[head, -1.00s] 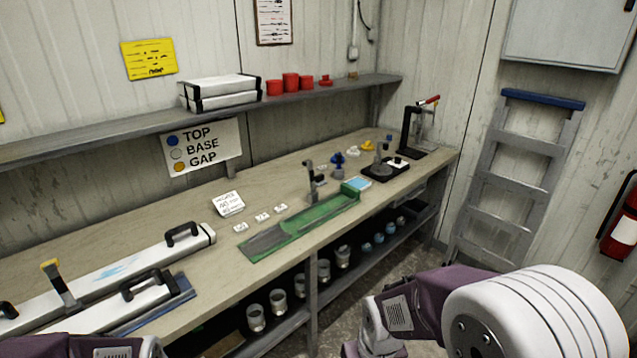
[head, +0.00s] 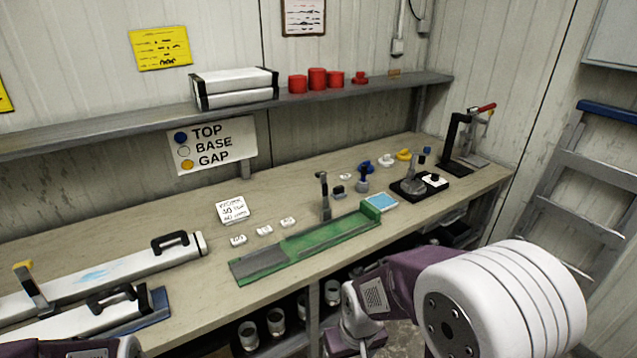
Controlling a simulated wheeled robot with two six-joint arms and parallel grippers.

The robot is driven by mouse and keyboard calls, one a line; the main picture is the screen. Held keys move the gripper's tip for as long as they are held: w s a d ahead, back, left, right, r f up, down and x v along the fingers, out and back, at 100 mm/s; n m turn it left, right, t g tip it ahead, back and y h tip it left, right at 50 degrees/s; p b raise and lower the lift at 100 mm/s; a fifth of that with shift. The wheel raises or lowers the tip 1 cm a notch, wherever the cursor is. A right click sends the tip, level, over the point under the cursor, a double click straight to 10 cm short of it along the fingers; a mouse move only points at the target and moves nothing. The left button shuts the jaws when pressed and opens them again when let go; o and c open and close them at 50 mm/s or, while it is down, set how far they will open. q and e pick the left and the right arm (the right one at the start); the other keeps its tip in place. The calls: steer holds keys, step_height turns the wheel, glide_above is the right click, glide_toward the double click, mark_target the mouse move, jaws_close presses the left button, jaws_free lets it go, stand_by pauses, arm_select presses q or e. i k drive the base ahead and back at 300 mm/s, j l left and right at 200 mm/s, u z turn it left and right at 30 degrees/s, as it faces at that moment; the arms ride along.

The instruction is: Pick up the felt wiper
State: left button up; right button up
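I cannot tell for certain which item is the felt wiper. A small black block with a white top (head: 434,181) lies on the black base plate at the right part of the bench and may be it. A light blue flat pad (head: 381,203) lies beside the green tray (head: 318,244). Neither gripper shows; my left arm is only at the bottom left corner, and my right arm reaches in front of the bench with its gripper out of view.
The bench (head: 190,304) holds long white cases (head: 110,272) at left, small white labels (head: 264,230), a dark upright tool (head: 324,196) and a black clamp stand (head: 458,145). A shelf (head: 120,132) runs behind. A grey ladder (head: 572,212) leans at right.

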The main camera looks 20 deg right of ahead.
mark_target(337, 193)
steer(key=i+l+u, duration=0.2)
steer(key=l+u, duration=0.25)
steer(key=l, duration=0.5)
steer(key=i+l+u, duration=0.1)
steer(key=l+u, duration=0.4)
steer(key=l, duration=0.45)
steer(key=k+l+u, duration=0.1)
steer(key=l+u, duration=0.35)
steer(key=l, duration=0.5)
